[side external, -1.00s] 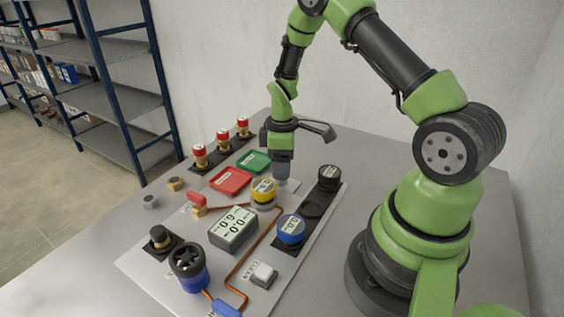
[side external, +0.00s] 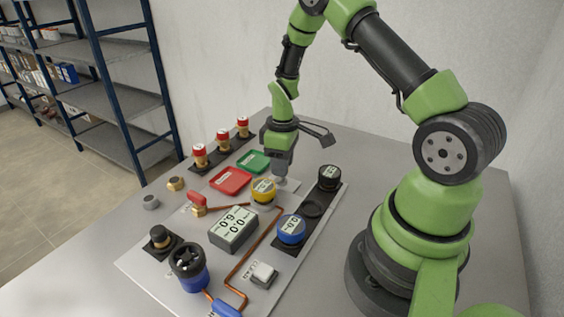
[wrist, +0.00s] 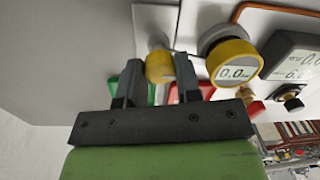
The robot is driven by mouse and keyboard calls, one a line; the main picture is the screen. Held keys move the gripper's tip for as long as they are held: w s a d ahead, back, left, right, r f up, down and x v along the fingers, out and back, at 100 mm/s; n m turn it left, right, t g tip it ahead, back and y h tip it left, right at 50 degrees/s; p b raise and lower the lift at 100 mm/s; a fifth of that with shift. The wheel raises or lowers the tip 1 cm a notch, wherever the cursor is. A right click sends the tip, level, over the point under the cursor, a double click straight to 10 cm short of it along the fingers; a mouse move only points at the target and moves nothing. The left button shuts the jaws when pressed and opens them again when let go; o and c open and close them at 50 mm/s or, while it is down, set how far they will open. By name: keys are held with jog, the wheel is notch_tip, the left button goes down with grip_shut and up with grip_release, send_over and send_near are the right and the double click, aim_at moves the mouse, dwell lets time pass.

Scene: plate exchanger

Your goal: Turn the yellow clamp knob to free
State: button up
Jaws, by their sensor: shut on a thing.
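The yellow clamp knob (wrist: 159,66) shows in the wrist view between the two fingers of my gripper (wrist: 158,84). The fingers are shut on it, one on each side. A grey metal piece (wrist: 155,25) lies just beyond the knob. In the side view my gripper (side external: 279,180) points down at the panel, just behind the yellow-rimmed gauge (side external: 263,190). There the fingers hide the knob. I cannot read the knob's setting or any marking on it.
The yellow-rimmed gauge (wrist: 236,62) is close beside my gripper. A red tray (side external: 230,180) and a green tray (side external: 253,161) lie to its left. A display box (side external: 233,229), a blue gauge (side external: 292,229) and a red-handled valve (side external: 197,203) stand nearer the camera.

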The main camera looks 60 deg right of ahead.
jog(key=m, duration=0.4)
jog(key=shift+m, duration=0.3)
jog(key=m, duration=0.3)
jog(key=shift+s+m, duration=0.1)
jog(key=shift+m, duration=0.2)
jog(key=m, duration=0.3)
jog(key=shift+m+t, duration=0.3)
jog(key=shift+m, duration=1.7)
jog(key=o, duration=0.9)
jog(key=r, duration=1)
jog(key=shift+s, duration=0.2)
